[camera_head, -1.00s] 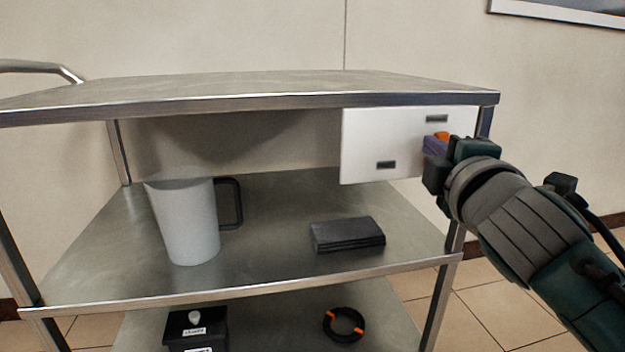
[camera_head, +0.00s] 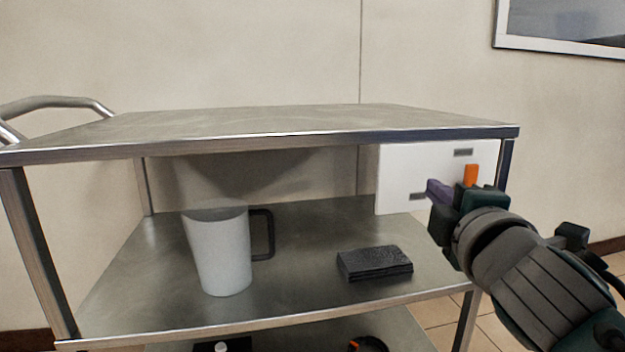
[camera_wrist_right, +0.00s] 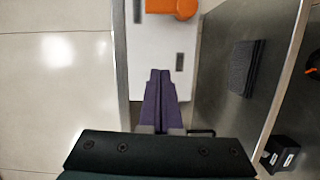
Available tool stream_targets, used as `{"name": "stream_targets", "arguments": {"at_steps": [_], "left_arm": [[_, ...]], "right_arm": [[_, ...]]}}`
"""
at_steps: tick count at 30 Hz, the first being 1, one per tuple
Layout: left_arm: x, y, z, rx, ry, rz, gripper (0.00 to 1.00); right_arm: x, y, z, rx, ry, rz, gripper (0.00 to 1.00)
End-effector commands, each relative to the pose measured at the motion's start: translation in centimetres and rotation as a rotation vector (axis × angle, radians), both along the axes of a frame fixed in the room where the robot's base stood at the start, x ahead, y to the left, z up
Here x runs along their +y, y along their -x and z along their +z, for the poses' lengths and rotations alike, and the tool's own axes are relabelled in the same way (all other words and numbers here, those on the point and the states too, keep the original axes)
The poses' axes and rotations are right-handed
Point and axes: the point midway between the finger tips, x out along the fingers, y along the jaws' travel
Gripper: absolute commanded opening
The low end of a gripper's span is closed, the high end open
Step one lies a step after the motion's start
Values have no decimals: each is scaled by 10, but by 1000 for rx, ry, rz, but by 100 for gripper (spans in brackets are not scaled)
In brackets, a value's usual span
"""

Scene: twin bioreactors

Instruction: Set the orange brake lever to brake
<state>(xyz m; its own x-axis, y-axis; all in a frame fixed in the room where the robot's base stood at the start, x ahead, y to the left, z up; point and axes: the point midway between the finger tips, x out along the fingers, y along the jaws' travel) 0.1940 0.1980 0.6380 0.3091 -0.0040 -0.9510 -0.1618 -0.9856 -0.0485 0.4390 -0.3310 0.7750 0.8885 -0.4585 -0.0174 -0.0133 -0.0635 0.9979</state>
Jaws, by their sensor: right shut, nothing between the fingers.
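The orange brake lever (camera_head: 471,175) is on a white panel (camera_head: 400,175) under the right end of the cart's top shelf. It stands upright in the head view, its lower end hidden by my right gripper. In the right wrist view the lever (camera_wrist_right: 172,8) is at the top edge, partly cut off. My right gripper (camera_head: 437,190) is shut and empty. Its purple fingertips are in front of the panel, left of and slightly below the lever in the head view. In the wrist view its tips (camera_wrist_right: 160,75) are apart from the lever. My left gripper is out of view.
Two dark label plates (camera_head: 463,153) (camera_wrist_right: 180,62) are on the panel. A grey jug (camera_head: 219,255) and a dark flat block (camera_head: 375,263) are on the middle shelf. The top shelf (camera_head: 270,125) is clear. A cart handle (camera_head: 58,105) is at the left.

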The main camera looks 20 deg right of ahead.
Motion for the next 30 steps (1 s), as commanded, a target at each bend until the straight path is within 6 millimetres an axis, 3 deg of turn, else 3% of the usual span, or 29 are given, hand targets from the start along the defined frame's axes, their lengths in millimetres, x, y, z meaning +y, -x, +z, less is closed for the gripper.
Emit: {"name": "stream_targets", "arguments": {"at_steps": [6,12,30], "left_arm": [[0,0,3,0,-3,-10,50],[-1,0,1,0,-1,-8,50],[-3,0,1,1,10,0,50]], "right_arm": [[20,41,0,2,0,-3,0],[31,62,0,1,2,-2,0],[33,66,1,0,4,-2,0]]}}
